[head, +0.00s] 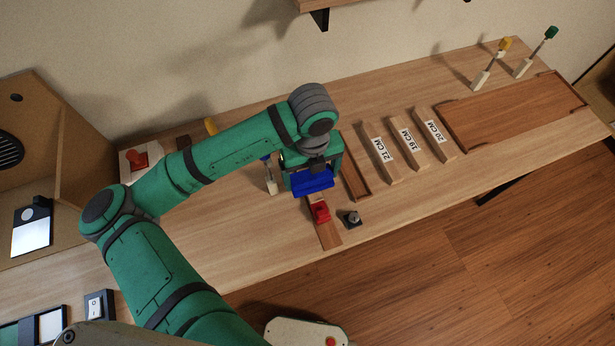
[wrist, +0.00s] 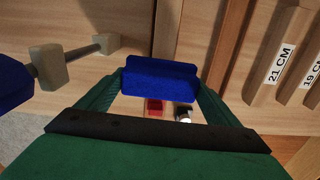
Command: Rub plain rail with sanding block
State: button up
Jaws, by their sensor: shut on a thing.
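My gripper (head: 312,178) is shut on a blue block, which I take to be the sanding block (head: 313,184). In the wrist view the sanding block (wrist: 160,78) lies crosswise between the two green fingers. A plain, unlabelled wooden strip, the likely plain rail (head: 329,237), lies on the bench below my gripper. It also shows beyond the block in the wrist view (wrist: 167,35). A red clamp-like piece (head: 320,212) sits on the strip near its front end. The block is over the strip, but I cannot tell whether they touch. My gripper hides the strip's far part.
A small dark metal piece (head: 351,219) stands right of the strip. A narrow wooden tray (head: 355,180) and several labelled wooden blocks (head: 381,152) lie further right. A blue-handled tool (head: 270,175) stands close left. A large tray (head: 510,113) is at right. Front bench surface is mostly clear.

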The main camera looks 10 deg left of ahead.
jog(key=shift+w+a+r, duration=0.1)
jog(key=shift+r, duration=0.4)
jog(key=shift+w+d+r, duration=0.1)
jog(key=shift+r, duration=0.85)
jog(key=shift+w+d+r, duration=0.1)
jog(key=shift+r, duration=0.8)
jog(key=shift+s+a+r, duration=0.15)
jog(key=shift+s+r, duration=0.05)
jog(key=shift+r, duration=0.2)
